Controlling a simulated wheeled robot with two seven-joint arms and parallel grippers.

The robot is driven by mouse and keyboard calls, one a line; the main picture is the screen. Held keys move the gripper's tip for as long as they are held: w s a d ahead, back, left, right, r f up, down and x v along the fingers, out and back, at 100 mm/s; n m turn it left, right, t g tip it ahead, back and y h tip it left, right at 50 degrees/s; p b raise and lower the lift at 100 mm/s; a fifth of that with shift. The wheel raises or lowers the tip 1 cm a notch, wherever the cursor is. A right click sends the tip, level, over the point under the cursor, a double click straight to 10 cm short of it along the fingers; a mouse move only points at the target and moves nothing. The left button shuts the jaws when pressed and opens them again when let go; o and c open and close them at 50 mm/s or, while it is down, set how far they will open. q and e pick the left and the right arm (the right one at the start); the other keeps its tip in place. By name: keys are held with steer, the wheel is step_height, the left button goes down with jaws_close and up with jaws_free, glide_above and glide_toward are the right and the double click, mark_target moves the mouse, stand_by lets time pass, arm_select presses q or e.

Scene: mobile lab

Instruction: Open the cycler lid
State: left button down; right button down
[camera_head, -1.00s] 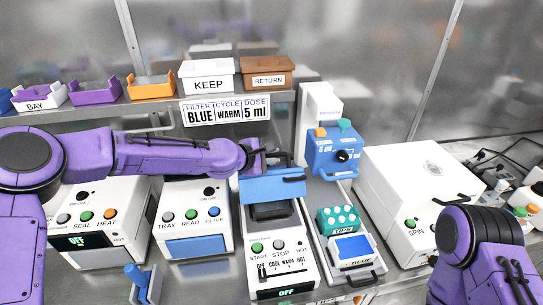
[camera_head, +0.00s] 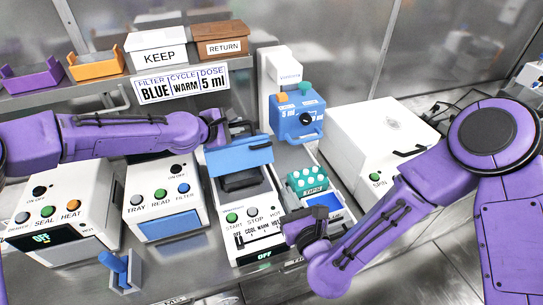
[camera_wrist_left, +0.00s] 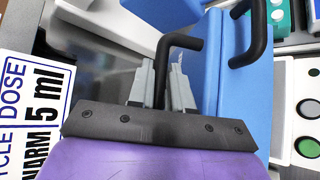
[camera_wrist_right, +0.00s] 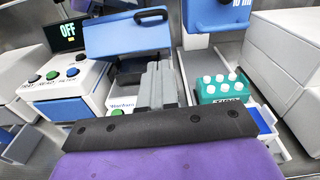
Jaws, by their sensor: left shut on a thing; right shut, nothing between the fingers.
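The cycler (camera_head: 258,232) is a white box with START and STOP buttons and a COOL/WARM/HOT slider. Its blue lid (camera_head: 238,158) is tilted up at the back, with a dark opening (camera_head: 240,181) below. The lid also shows in the right wrist view (camera_wrist_right: 125,36). My left gripper (camera_head: 222,128) is at the lid's upper edge. In the left wrist view, its fingers (camera_wrist_left: 163,85) are shut on a black bent handle (camera_wrist_left: 182,42) beside the blue lid (camera_wrist_left: 240,95). My right gripper (camera_head: 298,230) is shut and empty near the cycler's front right; its fingers show closed (camera_wrist_right: 158,85).
A teal rack (camera_head: 308,180) and blue dosing unit (camera_head: 298,118) stand right of the cycler, then a large white machine (camera_head: 370,125). Two white devices, the reader (camera_head: 165,205) and the sealer (camera_head: 62,215), stand left. A shelf with bins is behind.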

steer(key=r+x, duration=0.2)
steer(key=x, duration=1)
steer(key=shift+w+r, duration=0.25)
steer(key=shift+w, duration=0.2)
steer(key=shift+a, duration=0.15)
